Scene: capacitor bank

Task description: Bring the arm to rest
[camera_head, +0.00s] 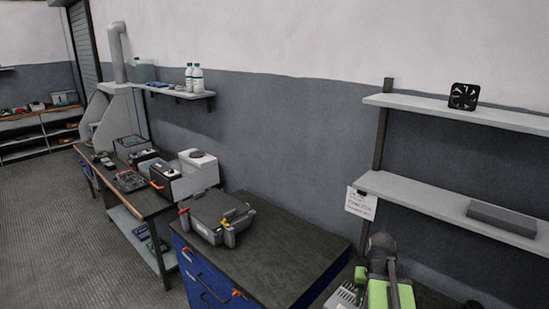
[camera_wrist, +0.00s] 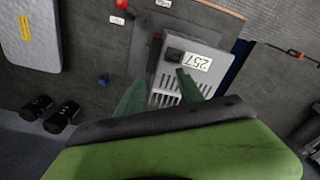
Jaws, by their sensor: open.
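My gripper (camera_wrist: 162,76) shows in the wrist view with its two dark green fingers apart and nothing between them. A grey slotted unit with a white "257" label (camera_wrist: 187,76) lies beyond the fingertips, partly covered by the right finger. I cannot tell the gap between fingers and unit. In the head view, my green and grey arm is at the lower right, beside a light grey slotted unit (camera_head: 345,296) that is cut off by the bottom edge.
A blue cabinet with a dark top (camera_head: 290,250) carries a grey case (camera_head: 215,214). A wall shelf (camera_head: 440,200) holds a flat grey box (camera_head: 501,217); a black fan (camera_head: 463,96) stands on the shelf above. In the wrist view, a small blue piece (camera_wrist: 103,80) lies on the dark surface.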

